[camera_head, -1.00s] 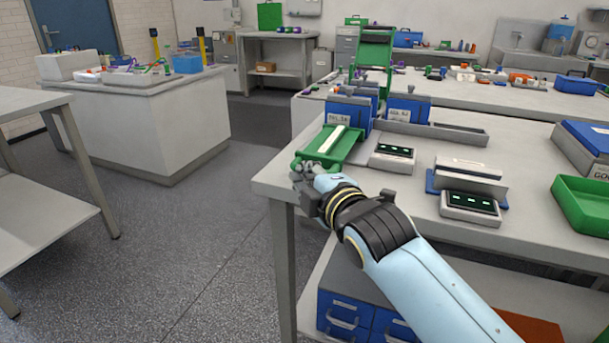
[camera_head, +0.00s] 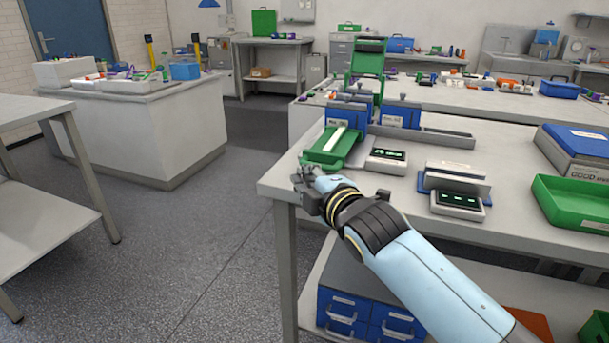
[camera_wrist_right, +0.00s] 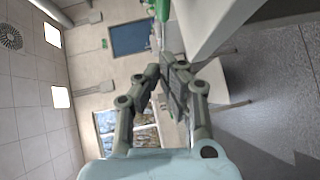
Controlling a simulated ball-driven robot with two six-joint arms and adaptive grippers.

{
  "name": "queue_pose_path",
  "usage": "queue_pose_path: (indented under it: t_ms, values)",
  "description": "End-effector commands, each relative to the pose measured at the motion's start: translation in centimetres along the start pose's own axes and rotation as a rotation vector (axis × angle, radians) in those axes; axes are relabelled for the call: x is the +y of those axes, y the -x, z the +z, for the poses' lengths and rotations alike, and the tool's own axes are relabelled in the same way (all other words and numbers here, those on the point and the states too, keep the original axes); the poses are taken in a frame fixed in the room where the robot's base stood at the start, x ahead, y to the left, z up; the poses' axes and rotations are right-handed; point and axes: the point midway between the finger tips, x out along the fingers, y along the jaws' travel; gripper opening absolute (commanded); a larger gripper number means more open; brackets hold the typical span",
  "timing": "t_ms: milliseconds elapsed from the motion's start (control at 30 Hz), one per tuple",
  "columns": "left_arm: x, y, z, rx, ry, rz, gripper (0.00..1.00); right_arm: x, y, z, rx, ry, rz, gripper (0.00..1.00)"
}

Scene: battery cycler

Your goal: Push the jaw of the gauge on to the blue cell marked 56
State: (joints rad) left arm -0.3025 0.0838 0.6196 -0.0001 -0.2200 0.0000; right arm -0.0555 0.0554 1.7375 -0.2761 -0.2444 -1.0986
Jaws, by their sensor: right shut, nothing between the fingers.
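My right gripper (camera_head: 306,182) is shut and empty over the front left corner of the bench, just short of a green tray. In the right wrist view its fingers (camera_wrist_right: 168,62) meet with nothing between them. A small grey unit with a lit dark display and an upright grey plate (camera_head: 458,188) stands on the bench, right of the gripper; it may be the gauge. A flatter grey unit with a lit display (camera_head: 386,160) stands nearer the gripper. I cannot make out the jaw or a blue cell marked 56. My left gripper is not in view.
The green tray (camera_head: 318,159) holds a pale strip. Blue labelled blocks (camera_head: 401,115) stand behind it, with a long grey tray (camera_head: 436,138) beside them. A green bin (camera_head: 580,208) and a blue-topped box (camera_head: 580,138) are at right. The bench front between the display units is clear.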

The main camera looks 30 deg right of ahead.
Motion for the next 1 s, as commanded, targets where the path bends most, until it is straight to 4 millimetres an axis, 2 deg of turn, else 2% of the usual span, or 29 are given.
queue_pose_path:
  t_ms: [167,433,600,900,967,1000]
  values:
    - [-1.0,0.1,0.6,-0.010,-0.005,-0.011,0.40,-0.1,2.6,0.0,0.000,0.000,-0.001,0.00]
    - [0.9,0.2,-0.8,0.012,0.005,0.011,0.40,-0.1,7.1,0.0,0.000,0.000,-0.001,0.00]
    - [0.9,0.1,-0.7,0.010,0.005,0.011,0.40,-0.1,9.2,0.0,0.000,-0.001,0.000,0.00]
    - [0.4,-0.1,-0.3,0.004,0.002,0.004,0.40,-0.3,9.7,0.0,0.001,0.002,0.001,0.00]
    - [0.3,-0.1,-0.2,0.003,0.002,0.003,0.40,-1.5,9.6,0.3,-0.004,0.004,-0.022,0.00]
    - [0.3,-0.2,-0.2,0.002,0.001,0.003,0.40,-3.0,9.4,0.6,-0.008,0.004,-0.049,0.00]
